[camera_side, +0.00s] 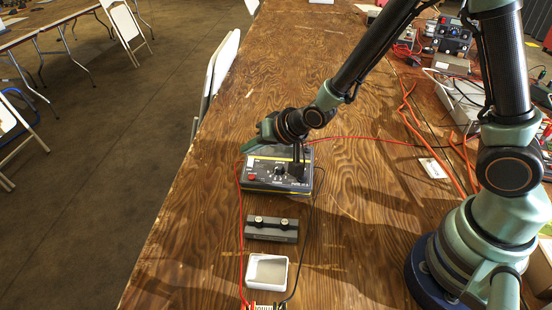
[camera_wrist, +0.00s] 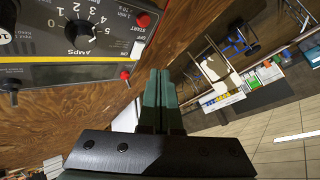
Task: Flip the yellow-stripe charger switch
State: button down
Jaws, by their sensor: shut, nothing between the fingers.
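The charger (camera_side: 262,185) is a grey box with a yellow stripe (camera_wrist: 58,59) along its panel, standing on the wooden table. In the wrist view its panel (camera_wrist: 35,72) fills the upper left, with a black amps dial (camera_wrist: 80,32) and a red button (camera_wrist: 143,20).
A grey block with two knobs (camera_side: 271,228) and a white tray (camera_side: 288,272) stand nearer the camera. A red cable (camera_side: 241,220) and a black cable run beside them.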

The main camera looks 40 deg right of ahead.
jog(key=shift+s+a+r, duration=0.1)
jog(key=shift+r, duration=1.4)
jog(key=s+d+r+n+g+h, duration=0.1)
jog(key=s+d+r+n, duration=0.1)
jog(key=s+d+r, duration=0.4)
jog(key=s+d+r+n+g+h, duration=0.1)
jog(key=s+d+r+n+g, duration=0.1)
jog(key=s+d+r, duration=0.4)
jog(key=s+r, duration=0.1)
jog(key=s, duration=0.4)
jog(key=shift+d+n, duration=0.15)
jog(key=shift+n, duration=0.25)
